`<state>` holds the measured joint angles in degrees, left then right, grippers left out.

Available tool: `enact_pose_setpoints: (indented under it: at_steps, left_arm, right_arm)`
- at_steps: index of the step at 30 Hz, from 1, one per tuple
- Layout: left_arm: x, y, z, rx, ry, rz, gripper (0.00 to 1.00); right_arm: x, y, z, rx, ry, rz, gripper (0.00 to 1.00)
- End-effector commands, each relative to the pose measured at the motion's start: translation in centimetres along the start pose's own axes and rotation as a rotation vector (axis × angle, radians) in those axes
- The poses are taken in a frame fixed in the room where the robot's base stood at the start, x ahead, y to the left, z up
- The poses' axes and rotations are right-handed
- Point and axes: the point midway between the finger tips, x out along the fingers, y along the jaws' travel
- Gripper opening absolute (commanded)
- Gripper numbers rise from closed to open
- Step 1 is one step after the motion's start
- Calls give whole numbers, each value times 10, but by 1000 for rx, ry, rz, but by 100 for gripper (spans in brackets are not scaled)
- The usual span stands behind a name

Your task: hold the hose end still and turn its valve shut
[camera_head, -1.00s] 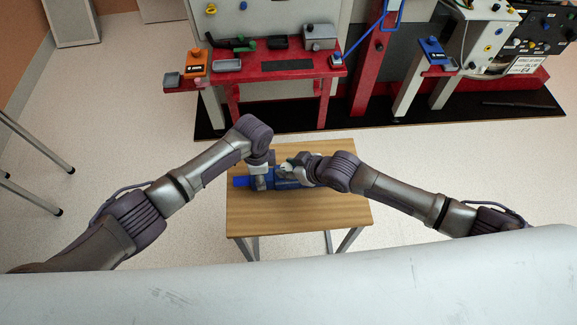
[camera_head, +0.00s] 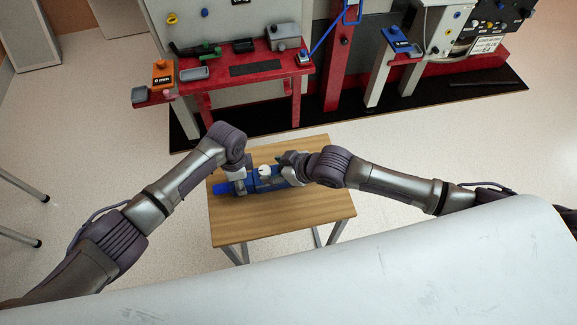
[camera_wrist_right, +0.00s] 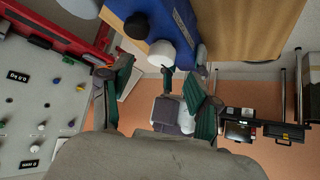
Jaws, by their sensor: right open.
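A blue hose end (camera_head: 264,184) lies on a small wooden table (camera_head: 290,208). A round white valve knob (camera_head: 264,171) stands on its top. My left gripper (camera_head: 239,182) is down at the left part of the hose end; its fingers are too small and hidden to show whether they are closed on it. My right gripper (camera_head: 284,166) is open, just right of the knob and apart from it. In the right wrist view, the white knob (camera_wrist_right: 162,54) and blue body (camera_wrist_right: 183,20) lie beyond the open green-padded fingers (camera_wrist_right: 158,82), with nothing between them.
A black knob (camera_wrist_right: 137,25) sits beside the white one in the right wrist view. A red bench (camera_head: 230,75) with an orange box (camera_head: 162,75) and small trays stands behind the table. The table's front part is bare. Open floor surrounds it.

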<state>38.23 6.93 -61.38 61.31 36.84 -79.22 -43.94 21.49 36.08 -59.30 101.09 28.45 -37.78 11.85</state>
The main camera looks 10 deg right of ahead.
Motion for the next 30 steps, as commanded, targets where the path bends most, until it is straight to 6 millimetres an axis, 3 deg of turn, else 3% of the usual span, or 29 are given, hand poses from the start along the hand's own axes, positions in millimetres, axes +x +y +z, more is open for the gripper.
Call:
enact_pose_setpoints:
  at_steps: [6,12,26,27,30]
  left_arm:
    - [0,0,1,-1,-2,1,1]
    - [0,0,1,0,-2,1,1]
    - [0,0,1,0,-2,1,1]
    - [0,0,1,0,-2,1,49]
    - [0,0,1,0,-2,1,65]
  right_arm:
    - [-48,0,2,-1,-2,0,62]
    - [-73,0,1,0,-3,0,62]
    - [-79,0,0,0,-2,1,62]
    - [-79,0,0,0,-2,0,62]
    - [-79,0,0,0,-2,0,62]
